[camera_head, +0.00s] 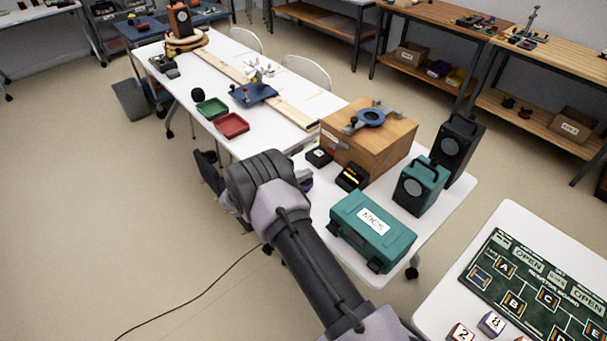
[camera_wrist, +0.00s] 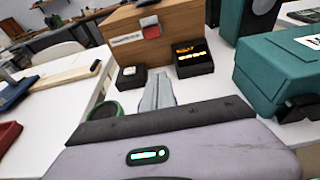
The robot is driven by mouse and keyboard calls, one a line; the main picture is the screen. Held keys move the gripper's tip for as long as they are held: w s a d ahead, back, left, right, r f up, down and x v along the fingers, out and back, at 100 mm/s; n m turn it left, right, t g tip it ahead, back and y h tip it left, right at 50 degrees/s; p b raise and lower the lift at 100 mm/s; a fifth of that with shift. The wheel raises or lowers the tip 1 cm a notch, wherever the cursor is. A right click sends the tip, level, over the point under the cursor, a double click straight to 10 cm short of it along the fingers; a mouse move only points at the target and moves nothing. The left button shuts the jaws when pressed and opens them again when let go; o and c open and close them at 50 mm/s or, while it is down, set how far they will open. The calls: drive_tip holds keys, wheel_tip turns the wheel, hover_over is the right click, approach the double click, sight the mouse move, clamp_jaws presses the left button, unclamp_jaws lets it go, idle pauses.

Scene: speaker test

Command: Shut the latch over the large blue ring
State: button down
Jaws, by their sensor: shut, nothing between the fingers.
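The large blue ring (camera_head: 371,118) lies on top of a wooden box (camera_head: 345,153) on the white table. Grey hardware with an arm (camera_head: 391,109) reaches off the ring's far right side, and a dark knobbed piece (camera_head: 351,125) sits at its left. I cannot tell which part is the latch. The wooden box also shows in the wrist view (camera_wrist: 180,40), with a red and grey piece (camera_wrist: 149,27) at its upper front edge; the ring is out of sight there. My gripper (camera_wrist: 159,77) is shut and empty, low in front of the box. My arm mostly hides it in the head view.
Two small dark boxes (camera_head: 319,156) (camera_head: 352,177) stand before the wooden box. A teal case (camera_head: 345,217), a teal speaker (camera_head: 414,190) and a black speaker (camera_head: 457,150) stand to the right. Green and red trays (camera_head: 232,125) lie to the left.

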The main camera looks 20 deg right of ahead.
sight(337, 149)
drive_tip(key=b+x, duration=0.2)
drive_tip(key=x, duration=0.4)
drive_tip(key=shift+f, duration=0.2)
drive_tip(key=r, duration=0.1)
drive_tip(key=d+r, duration=0.1)
drive_tip(key=r, duration=0.2)
drive_tip(key=shift+w+d, duration=0.35)
drive_tip(key=shift+d, duration=0.05)
